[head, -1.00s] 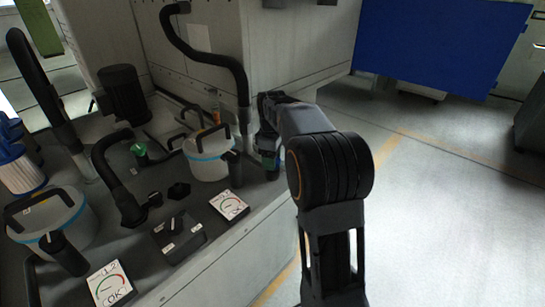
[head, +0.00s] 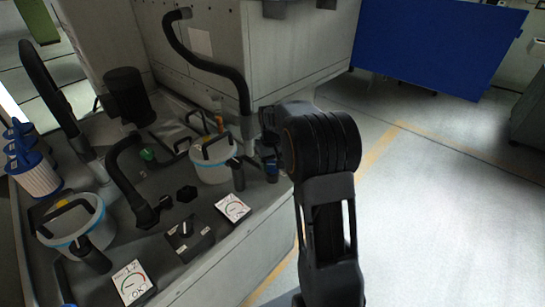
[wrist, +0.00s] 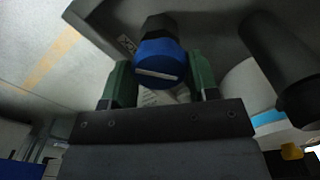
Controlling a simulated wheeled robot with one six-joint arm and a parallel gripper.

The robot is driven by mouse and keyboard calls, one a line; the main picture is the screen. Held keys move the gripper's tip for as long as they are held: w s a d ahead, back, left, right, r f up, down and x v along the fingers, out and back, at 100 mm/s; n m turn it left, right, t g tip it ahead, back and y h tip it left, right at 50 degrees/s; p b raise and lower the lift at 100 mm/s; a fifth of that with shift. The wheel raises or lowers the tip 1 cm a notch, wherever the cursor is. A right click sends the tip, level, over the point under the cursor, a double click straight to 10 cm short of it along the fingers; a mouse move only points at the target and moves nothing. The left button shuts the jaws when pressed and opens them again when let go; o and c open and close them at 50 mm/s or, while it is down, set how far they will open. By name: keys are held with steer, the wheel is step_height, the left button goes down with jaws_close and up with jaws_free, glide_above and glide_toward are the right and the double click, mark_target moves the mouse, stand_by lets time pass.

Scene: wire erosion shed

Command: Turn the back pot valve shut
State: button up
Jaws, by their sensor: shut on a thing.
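The back pot (head: 211,168) is a white tub with a blue band and a black handle, on the dark bench top. The fingers are shut on the knob's sides. The white line lies nearly level in that view. In the head view my arm mostly hides the gripper.
A front pot (head: 78,240) of the same kind stands at the lower left. Two dial cards (head: 233,207) and (head: 132,282), black hoses (head: 243,85) and a dark motor (head: 127,95) crowd the bench. A black cylinder (wrist: 280,60) is close right of my gripper. The floor at right is clear.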

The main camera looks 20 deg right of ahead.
mark_target(272, 164)
steer(key=m+p, duration=0.2)
steer(key=m, duration=0.2)
steer(key=shift+r+p, duration=0.2)
steer(key=shift+p, duration=0.1)
steer(key=shift+f+m+p, duration=0.1)
steer(key=shift+m+p, duration=0.65)
steer(key=shift+m, duration=1.35)
steer(key=o, duration=0.9)
step_height(272, 164, up, 14)
steer(key=p, duration=0.2)
steer(key=shift+f+p, duration=0.15)
steer(key=shift+p, duration=0.25)
